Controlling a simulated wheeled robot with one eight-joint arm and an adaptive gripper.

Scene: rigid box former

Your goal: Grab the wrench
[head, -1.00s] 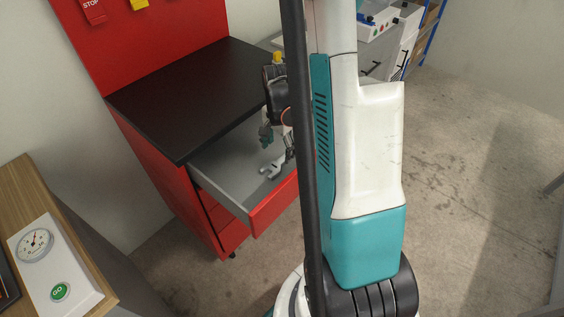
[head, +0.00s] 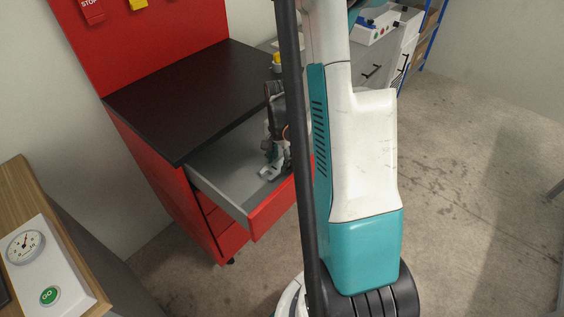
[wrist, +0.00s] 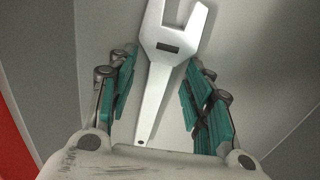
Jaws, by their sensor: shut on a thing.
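The silver wrench (wrist: 172,45) lies in the open drawer (head: 215,178) of the red cabinet. Its open jaw points to the top of the wrist view and its handle runs down between my fingers. In the head view a small part of the wrench (head: 268,173) shows below my gripper (head: 272,152). My gripper also shows in the wrist view (wrist: 160,72), its teal-padded fingers on both sides of the wrench, shut on it. The column hides part of my arm in the head view.
The red drawer front (head: 275,207) and grey side walls surround my gripper. A wooden bench (head: 60,235) with a gauge and green button stands at the left.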

